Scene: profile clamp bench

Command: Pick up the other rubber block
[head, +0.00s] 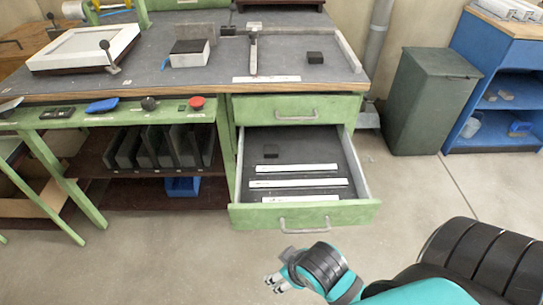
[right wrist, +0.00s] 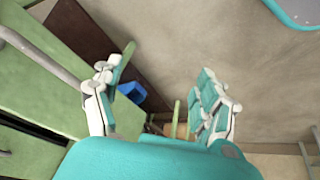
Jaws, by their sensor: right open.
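One small dark rubber block (head: 315,57) lies on the bench top, to the right of a clamp bar (head: 253,52). Another small dark block (head: 271,151) lies in the open drawer (head: 366,193), near its back left. My right gripper (head: 273,283) is low in front of the drawer, apart from both blocks. In the right wrist view its fingers (right wrist: 165,65) are spread with nothing between them. Neither block shows clearly in that view. My left gripper is not in view.
White strips (head: 298,183) lie in the drawer. A red button (head: 197,102) is on the front rail. A green bin (head: 430,100) stands right; the floor before the drawer is clear.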

